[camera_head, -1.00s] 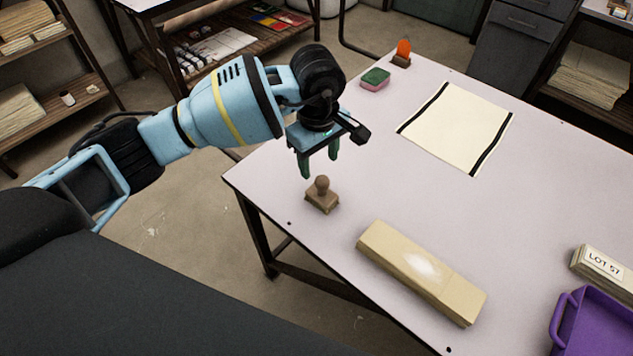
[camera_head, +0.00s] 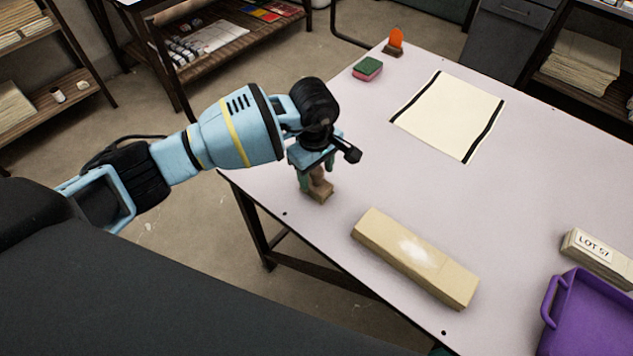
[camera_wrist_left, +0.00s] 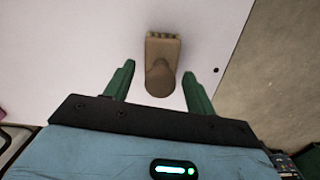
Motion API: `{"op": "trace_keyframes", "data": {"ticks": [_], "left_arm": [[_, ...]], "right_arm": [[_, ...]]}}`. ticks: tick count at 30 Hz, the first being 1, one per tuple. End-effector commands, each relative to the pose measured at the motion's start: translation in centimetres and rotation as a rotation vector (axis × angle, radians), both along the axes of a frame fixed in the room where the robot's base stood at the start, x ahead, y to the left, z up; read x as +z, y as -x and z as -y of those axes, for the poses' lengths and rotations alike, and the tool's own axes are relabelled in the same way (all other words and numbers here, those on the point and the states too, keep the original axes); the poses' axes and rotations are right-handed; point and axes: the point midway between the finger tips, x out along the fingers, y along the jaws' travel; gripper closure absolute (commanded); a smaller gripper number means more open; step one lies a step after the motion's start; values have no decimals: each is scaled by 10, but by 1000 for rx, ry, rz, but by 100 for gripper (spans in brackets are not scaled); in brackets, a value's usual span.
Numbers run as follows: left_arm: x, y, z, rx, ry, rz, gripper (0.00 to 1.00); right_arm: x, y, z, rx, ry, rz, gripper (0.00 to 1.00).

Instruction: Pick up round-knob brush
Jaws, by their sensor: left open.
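The round-knob brush (camera_head: 321,193), brown with a rounded knob on a block base, stands near the left edge of the table. My left gripper (camera_head: 316,180) is open and lowered over it, with its fingers around the knob in the head view. In the left wrist view the brush (camera_wrist_left: 161,66) lies between the two green fingers (camera_wrist_left: 160,85), with a gap on each side. My right gripper is at most a small green sliver at the bottom edge of the head view; its jaws cannot be made out.
A long beige block (camera_head: 415,258) lies to the right of the brush. A cream sheet with black edges (camera_head: 449,115), a green-and-pink sponge (camera_head: 367,68) and an orange-topped item (camera_head: 395,42) are farther back. A purple bin (camera_head: 551,315) and a LOT 57 stack (camera_head: 596,252) stand at right.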

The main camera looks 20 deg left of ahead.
Motion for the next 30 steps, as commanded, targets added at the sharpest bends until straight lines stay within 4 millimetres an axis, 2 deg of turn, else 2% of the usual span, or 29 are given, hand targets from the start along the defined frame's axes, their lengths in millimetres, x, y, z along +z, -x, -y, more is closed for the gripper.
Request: {"op": "trace_keyframes", "data": {"ticks": [8, 19, 30], "left_arm": [[-3, 0, 0, -1, 1, 0, 45], [-3, 0, 0, -1, 1, 0, 93], [2, -1, 0, 0, 1, 2, 94]], "right_arm": [[0, 0, 0, 0, 0, 1, 64], [0, -1, 0, 0, 0, 0, 64], [0, 0, 0, 0, 0, 0, 64]]}}
